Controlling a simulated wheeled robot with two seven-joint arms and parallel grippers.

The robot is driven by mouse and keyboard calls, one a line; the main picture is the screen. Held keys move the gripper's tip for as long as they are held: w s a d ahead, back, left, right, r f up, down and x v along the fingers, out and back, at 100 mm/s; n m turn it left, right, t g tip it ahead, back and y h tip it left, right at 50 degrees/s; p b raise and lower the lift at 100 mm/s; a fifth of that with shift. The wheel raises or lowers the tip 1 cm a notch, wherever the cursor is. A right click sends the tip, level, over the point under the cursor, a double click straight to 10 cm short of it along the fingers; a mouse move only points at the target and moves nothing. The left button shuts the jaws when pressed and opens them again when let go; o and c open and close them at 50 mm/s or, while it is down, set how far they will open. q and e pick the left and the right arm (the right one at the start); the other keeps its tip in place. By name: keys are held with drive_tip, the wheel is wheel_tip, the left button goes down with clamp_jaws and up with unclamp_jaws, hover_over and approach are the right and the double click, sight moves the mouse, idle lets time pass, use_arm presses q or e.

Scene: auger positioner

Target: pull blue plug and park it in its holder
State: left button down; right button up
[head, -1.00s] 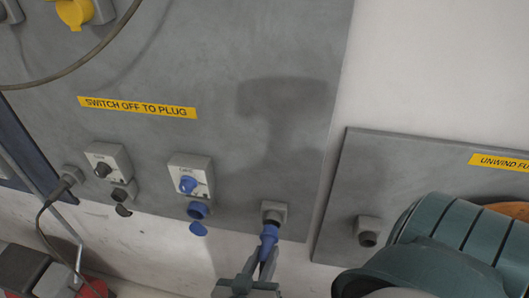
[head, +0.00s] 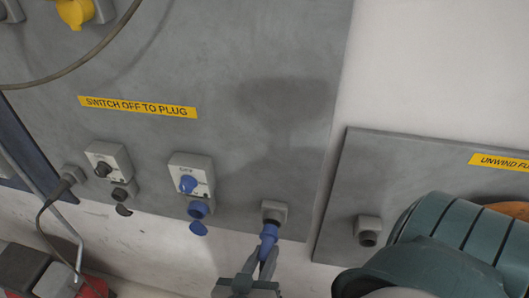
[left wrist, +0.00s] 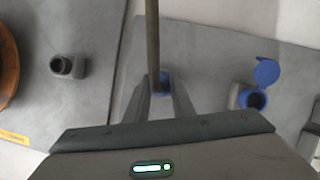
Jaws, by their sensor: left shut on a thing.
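The blue plug (head: 268,240) is at the grey holder (head: 274,213) at the lower right of the large grey panel, its upper end at the holder's mouth. How deep it sits cannot be told. My left gripper (head: 264,262) is shut on the plug from below. In the left wrist view the plug (left wrist: 162,80) shows between my fingers, partly hidden by a cable in front. The blue socket (head: 197,210) under the blue switch (head: 188,184) is empty, its lid hanging open; it also shows in the left wrist view (left wrist: 254,98). My right gripper is not in view.
A black switch (head: 103,169) and its socket are at the left, beside a plugged black cable (head: 62,188). Another empty grey holder (head: 368,232) is on the right panel.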

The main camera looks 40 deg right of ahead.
sight(267, 244)
use_arm(q)
drive_tip(key=shift+w+d+r, duration=0.1)
drive_tip(key=shift+w+d, duration=0.45)
drive_tip(key=shift+d, duration=0.15)
drive_tip(key=shift+w+d, duration=0.5)
drive_tip(key=shift+d, duration=0.2)
idle(0.3)
drive_tip(key=c, duration=1.4)
unclamp_jaws()
drive_tip(key=shift+c, duration=0.2)
drive_tip(key=shift+a, duration=0.15)
drive_tip(key=shift+s+a+r+b, duration=0.1)
drive_tip(key=shift+s+a+b, duration=0.25)
drive_tip(key=shift+a, duration=0.15)
drive_tip(key=b+v, duration=0.2)
drive_tip(key=v, duration=0.8)
drive_tip(key=shift+a+r, duration=0.15)
drive_tip(key=shift+r, duration=0.05)
